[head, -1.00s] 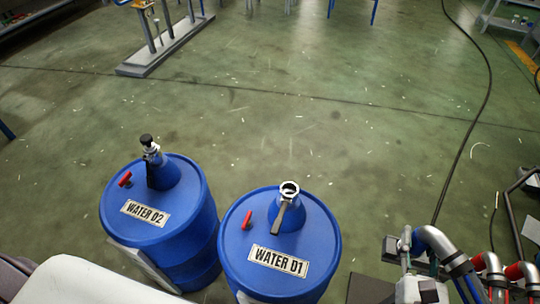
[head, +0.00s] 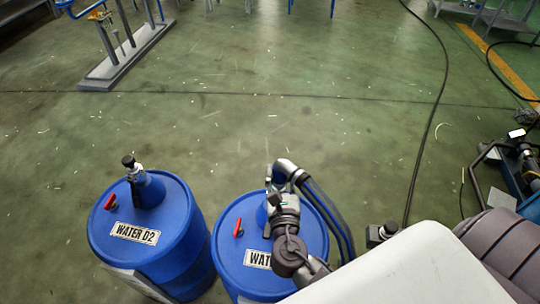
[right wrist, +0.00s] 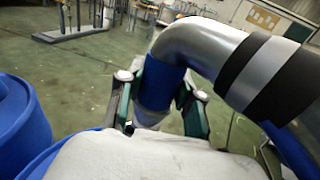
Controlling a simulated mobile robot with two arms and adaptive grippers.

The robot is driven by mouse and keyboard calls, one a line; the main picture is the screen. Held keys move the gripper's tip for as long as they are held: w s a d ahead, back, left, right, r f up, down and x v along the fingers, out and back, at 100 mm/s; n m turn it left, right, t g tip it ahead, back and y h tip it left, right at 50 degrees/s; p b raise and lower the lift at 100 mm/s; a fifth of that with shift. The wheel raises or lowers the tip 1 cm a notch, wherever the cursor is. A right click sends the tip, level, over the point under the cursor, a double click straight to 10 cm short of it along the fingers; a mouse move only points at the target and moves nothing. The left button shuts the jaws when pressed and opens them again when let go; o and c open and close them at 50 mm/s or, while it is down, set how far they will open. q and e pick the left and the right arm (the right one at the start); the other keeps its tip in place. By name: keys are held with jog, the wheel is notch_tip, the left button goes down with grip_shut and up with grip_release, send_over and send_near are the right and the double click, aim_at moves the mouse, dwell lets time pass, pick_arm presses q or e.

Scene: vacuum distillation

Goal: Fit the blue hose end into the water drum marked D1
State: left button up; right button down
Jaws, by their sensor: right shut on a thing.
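The blue drum marked D1 (head: 312,243) stands at the bottom centre of the head view; its label is partly covered by my right arm. My right gripper (head: 281,192) is over the drum's top, at its neck. It is shut on the blue hose end (head: 290,168), a silver elbow with the hose (head: 335,218) trailing down to the right. In the right wrist view the fingers (right wrist: 160,92) grip the elbow's blue-banded downward leg (right wrist: 200,42). The drum's mouth is hidden, so I cannot tell whether the end is inside it. My left gripper is not in view.
Drum D2 (head: 150,235) stands close on the left, its neck topped by a black fitting. D1 has a red handle (head: 238,229) on top. A black cable (head: 425,140) crosses the floor. Equipment (head: 515,165) stands at the right. The floor beyond the drums is open.

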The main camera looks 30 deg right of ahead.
aim_at(275, 179)
jog(key=shift+w+r+m+g+h+p, duration=0.15)
jog(key=shift+w+r+m+h+p, duration=0.15)
jog(key=shift+w+h, duration=0.25)
jog(key=shift+w+r+m+g+h+p, duration=0.15)
jog(key=shift+w+m+h, duration=0.2)
jog(key=shift+w, duration=0.25)
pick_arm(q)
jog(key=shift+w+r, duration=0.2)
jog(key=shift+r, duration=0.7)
pick_arm(e)
jog(key=shift+w+d+f, duration=0.1)
jog(key=shift+w, duration=0.05)
notch_tip(275, 179, down, 6)
jog(key=b, duration=0.4)
pick_arm(q)
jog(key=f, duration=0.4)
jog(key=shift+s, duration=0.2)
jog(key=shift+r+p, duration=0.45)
jog(key=shift+p, duration=0.05)
pick_arm(e)
jog(key=shift+r, duration=0.2)
